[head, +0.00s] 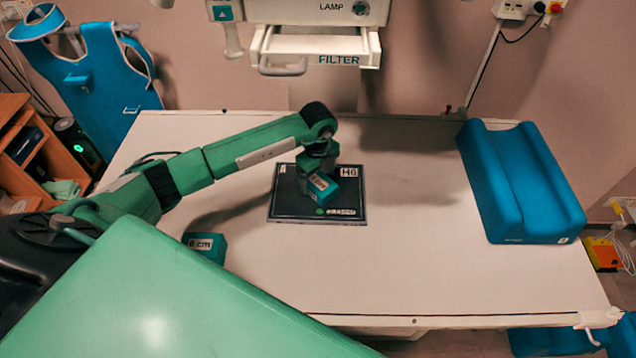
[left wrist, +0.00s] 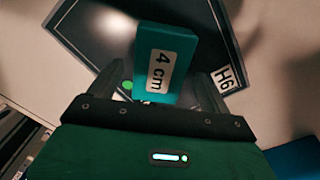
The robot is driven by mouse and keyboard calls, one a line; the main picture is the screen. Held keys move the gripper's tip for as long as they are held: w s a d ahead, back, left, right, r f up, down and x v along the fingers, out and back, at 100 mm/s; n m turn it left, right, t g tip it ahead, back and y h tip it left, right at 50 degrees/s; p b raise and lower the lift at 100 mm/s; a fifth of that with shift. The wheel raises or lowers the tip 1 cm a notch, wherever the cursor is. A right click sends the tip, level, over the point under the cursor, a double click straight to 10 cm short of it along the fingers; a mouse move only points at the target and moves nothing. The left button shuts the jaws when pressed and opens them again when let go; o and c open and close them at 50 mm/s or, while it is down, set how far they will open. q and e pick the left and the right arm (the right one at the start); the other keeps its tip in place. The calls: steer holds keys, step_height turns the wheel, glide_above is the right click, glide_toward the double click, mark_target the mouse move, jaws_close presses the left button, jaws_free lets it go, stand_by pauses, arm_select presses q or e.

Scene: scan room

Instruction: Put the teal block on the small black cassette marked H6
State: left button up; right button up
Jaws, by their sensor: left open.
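The small black cassette (head: 288,207) lies flat in the middle of the table, with an H6 label at its far right corner. It also shows in the left wrist view (left wrist: 85,32), with the H6 label at its right. A teal block (head: 322,190) marked 4 cm is over the cassette, turned at an angle to it, and appears to rest on it. In the left wrist view the block (left wrist: 180,45) is between the spread fingers. My left gripper (head: 318,172) is open around it and partly hides it. My right gripper is not in view.
Another teal block (head: 205,246) with a cm label sits on the table (head: 420,260) at front left, partly hidden by green foreground. A blue cushion (head: 522,185) lies at the right. A filter drawer (head: 316,45) overhangs the far edge. The table right of the cassette is clear.

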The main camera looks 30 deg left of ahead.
mark_target(318, 181)
arm_select(q)
step_height(318, 181, up, 9)
steer(key=b, duration=0.2)
steer(key=shift+r+b, duration=0.2)
steer(key=shift+b, duration=0.15)
steer(key=shift+f, duration=0.1)
